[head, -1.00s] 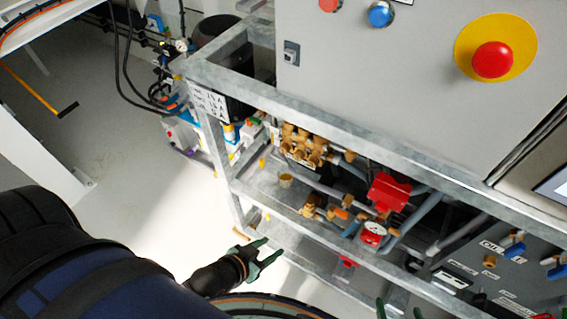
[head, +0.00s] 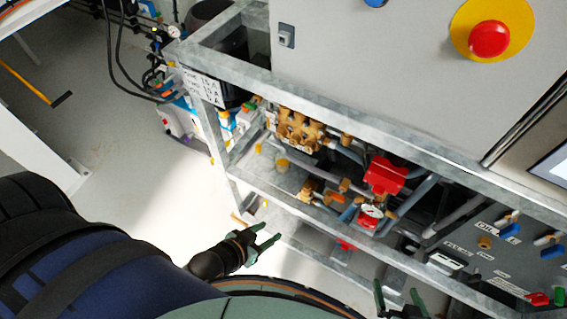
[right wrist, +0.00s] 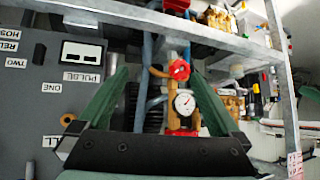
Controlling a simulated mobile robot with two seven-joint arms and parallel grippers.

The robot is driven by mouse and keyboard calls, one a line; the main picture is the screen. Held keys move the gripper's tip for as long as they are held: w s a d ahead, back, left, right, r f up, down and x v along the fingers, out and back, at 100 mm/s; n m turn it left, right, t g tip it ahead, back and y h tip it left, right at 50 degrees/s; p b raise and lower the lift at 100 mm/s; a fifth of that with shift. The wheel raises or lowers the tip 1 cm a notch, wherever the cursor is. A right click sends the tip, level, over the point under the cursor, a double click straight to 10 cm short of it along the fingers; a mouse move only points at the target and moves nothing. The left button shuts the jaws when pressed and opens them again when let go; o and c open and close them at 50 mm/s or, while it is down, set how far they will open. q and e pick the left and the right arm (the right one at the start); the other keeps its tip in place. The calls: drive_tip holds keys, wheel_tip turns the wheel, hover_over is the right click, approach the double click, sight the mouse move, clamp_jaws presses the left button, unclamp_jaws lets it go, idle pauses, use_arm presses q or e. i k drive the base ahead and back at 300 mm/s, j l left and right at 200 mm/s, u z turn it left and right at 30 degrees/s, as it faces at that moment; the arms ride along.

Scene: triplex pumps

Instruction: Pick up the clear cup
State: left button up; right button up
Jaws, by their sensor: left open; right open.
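A small yellowish, see-through cup (head: 282,164) stands on the lower metal shelf (head: 262,179) of the pump frame in the head view; it is probably the clear cup. My left gripper (head: 277,237) is open and empty, in front of the shelf, below and apart from the cup. My right gripper (head: 397,292) is open at the bottom of the head view, right of and well apart from the cup. In the right wrist view its open fingers (right wrist: 158,76) have nothing between them. I cannot make out the cup clearly in that view.
Brass pump block (head: 300,128), red fitting (head: 384,175) and pressure gauge (head: 372,211) crowd the shelf right of the cup. A metal frame rail (head: 340,116) crosses above it. A labelled valve panel (head: 480,250) is at right. The floor at left (head: 120,180) is clear.

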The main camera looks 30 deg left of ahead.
sight(283, 163)
drive_tip(key=j+z, duration=0.35)
drive_tip(key=j, duration=0.9)
drive_tip(key=k+j+z, duration=0.1)
drive_tip(key=j+z, duration=0.2)
drive_tip(key=j, duration=1)
drive_tip(key=i+j, duration=0.1)
drive_tip(key=j, duration=0.25)
drive_tip(key=i+j+z, duration=0.1)
drive_tip(key=j, duration=0.55)
drive_tip(key=i+z, duration=0.05)
